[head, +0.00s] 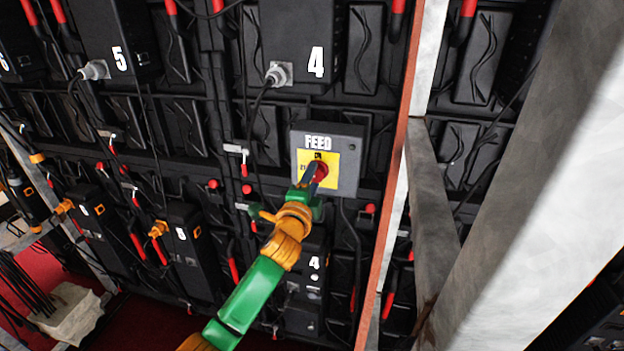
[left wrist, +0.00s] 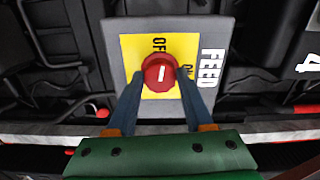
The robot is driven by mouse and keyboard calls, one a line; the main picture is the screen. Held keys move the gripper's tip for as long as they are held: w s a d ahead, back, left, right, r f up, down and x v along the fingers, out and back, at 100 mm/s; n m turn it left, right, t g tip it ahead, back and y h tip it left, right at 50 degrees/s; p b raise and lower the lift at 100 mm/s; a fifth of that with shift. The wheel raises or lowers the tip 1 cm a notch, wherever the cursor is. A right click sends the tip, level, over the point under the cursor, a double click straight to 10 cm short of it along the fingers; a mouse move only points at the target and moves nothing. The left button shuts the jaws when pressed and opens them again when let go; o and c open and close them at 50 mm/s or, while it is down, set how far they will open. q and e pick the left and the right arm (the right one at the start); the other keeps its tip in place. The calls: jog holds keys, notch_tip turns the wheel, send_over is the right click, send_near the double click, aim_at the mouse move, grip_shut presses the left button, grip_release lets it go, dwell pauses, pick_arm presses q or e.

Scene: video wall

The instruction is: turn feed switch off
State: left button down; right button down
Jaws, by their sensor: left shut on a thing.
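The feed switch is a red round knob (head: 319,170) on a yellow plate in a grey box (head: 347,180) labelled FEED. In the left wrist view the knob (left wrist: 158,70) shows a white mark running up and down, in line with the OFF label above it. The ON label is to the knob's right there, partly covered by a finger. My left gripper (head: 313,177) reaches up from below, its two blue fingers (left wrist: 160,80) shut on the knob, one on each side. My right gripper is not in view.
A black unit marked 4 (head: 297,40) with a plugged cable is above the box. Another unit marked 4 (head: 305,285) is below, behind my arm. A rust-edged upright (head: 395,190) and grey beams (head: 520,200) stand close on the right. Loose cables hang around the box.

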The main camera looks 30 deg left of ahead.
pick_arm(q)
jog(key=shift+f+n, duration=0.1)
jog(key=shift+n, duration=0.9)
jog(key=shift+c, duration=1.4)
grip_release()
jog(key=b+v, duration=0.1)
jog(key=v, duration=0.6)
